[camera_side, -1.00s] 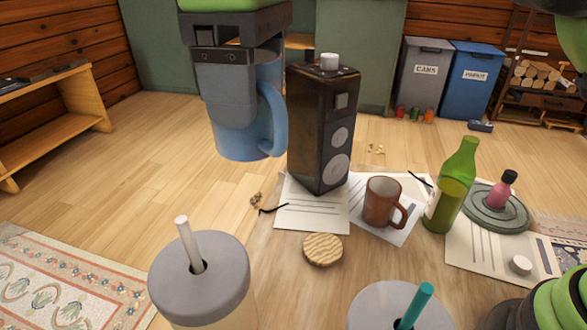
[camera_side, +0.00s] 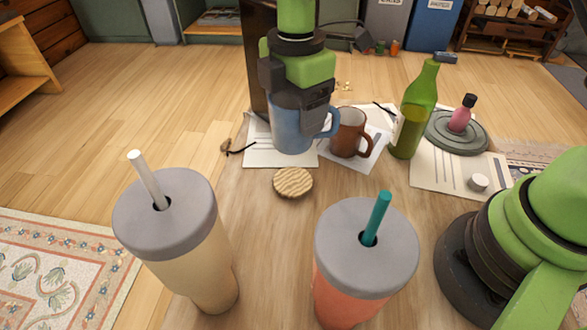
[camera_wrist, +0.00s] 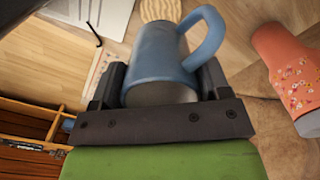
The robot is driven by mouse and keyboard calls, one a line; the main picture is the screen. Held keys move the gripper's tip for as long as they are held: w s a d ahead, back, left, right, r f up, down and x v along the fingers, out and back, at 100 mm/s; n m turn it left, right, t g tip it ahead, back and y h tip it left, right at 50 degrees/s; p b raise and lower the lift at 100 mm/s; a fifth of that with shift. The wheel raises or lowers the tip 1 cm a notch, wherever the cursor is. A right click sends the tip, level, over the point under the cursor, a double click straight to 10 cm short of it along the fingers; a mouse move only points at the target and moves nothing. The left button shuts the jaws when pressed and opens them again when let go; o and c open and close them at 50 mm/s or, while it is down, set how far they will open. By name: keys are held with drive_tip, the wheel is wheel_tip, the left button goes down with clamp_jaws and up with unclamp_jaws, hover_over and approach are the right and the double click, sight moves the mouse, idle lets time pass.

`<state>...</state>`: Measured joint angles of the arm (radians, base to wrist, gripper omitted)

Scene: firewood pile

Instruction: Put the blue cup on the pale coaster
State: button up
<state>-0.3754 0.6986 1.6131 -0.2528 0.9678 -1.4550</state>
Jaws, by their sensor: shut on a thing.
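The blue cup (camera_side: 290,130) is upright in my gripper (camera_side: 296,92), with its handle to the right. The pale round coaster (camera_side: 293,183) lies bare on the table. In the wrist view my gripper (camera_wrist: 161,84) has a dark finger on each side of the cup (camera_wrist: 160,58), and the coaster (camera_wrist: 160,10) shows partly beyond it.
A brown mug (camera_side: 347,135) stands close to the right of the blue cup. A green bottle (camera_side: 415,112) is farther right. Two lidded tumblers, one cream (camera_side: 195,265) and one coral (camera_side: 345,298), stand nearer the side camera. Papers (camera_side: 262,155) lie beneath the cup area.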

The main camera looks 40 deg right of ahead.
wheel_tip(320, 180, down, 9)
idle(0.4)
drive_tip(key=o, duration=1.1)
drive_tip(key=shift+f, duration=0.1)
